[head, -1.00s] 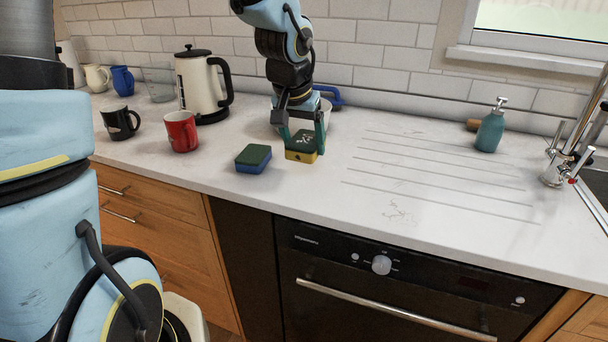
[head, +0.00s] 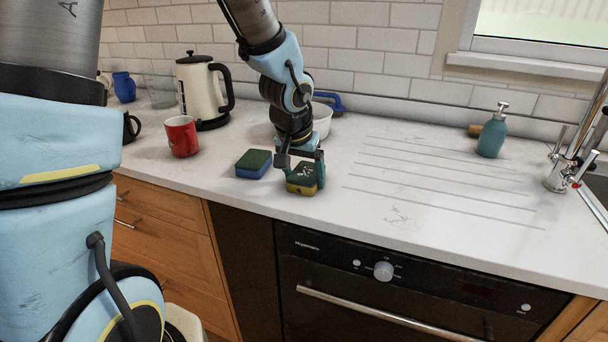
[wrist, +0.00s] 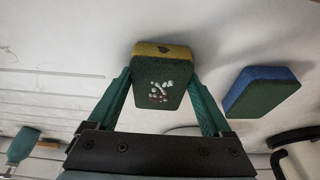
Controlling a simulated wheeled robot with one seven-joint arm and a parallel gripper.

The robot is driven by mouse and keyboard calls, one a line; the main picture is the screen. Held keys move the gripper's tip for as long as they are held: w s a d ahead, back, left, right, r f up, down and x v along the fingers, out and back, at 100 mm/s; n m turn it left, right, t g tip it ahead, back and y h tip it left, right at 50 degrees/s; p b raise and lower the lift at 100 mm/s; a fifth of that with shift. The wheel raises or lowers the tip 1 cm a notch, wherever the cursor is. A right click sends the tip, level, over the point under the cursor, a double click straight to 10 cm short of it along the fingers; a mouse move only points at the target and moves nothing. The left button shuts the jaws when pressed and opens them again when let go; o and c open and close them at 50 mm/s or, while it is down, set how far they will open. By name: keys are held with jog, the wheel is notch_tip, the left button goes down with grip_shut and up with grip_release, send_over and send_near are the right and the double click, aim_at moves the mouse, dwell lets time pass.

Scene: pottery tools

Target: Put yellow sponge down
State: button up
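The yellow sponge (head: 302,187) has a dark green top with pale specks and a yellow body. My gripper (head: 301,180) points down, with its green fingers on either side of the sponge. In the wrist view the sponge (wrist: 160,82) sits between both fingertips (wrist: 162,80), which appear to touch its sides. The sponge is low at the counter, near the front edge; I cannot tell whether its underside touches the surface. A blue sponge (head: 253,171) with a green top lies just left of it, apart from it, and also shows in the wrist view (wrist: 262,92).
The grooved drainer area (head: 430,180) to the right is clear up to the teal soap bottle (head: 491,137). The counter's front edge is close.

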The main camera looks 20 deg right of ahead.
jog(key=shift+o, duration=1)
jog(key=shift+a+r, duration=0.1)
jog(key=shift+r, duration=0.45)
jog(key=p+v, duration=0.3)
jog(key=v, duration=0.8)
jog(key=a+f+n+y, duration=0.1)
jog(key=a+f+n, duration=0.2)
jog(key=a, duration=1)
jog(key=a+f+n+g+y, duration=0.1)
jog(key=a+f+n, duration=0.2)
jog(key=a, duration=1)
jog(key=shift+a+f+n+y, duration=0.2)
jog(key=shift+n+y, duration=0.1)
jog(key=shift+n, duration=0.4)
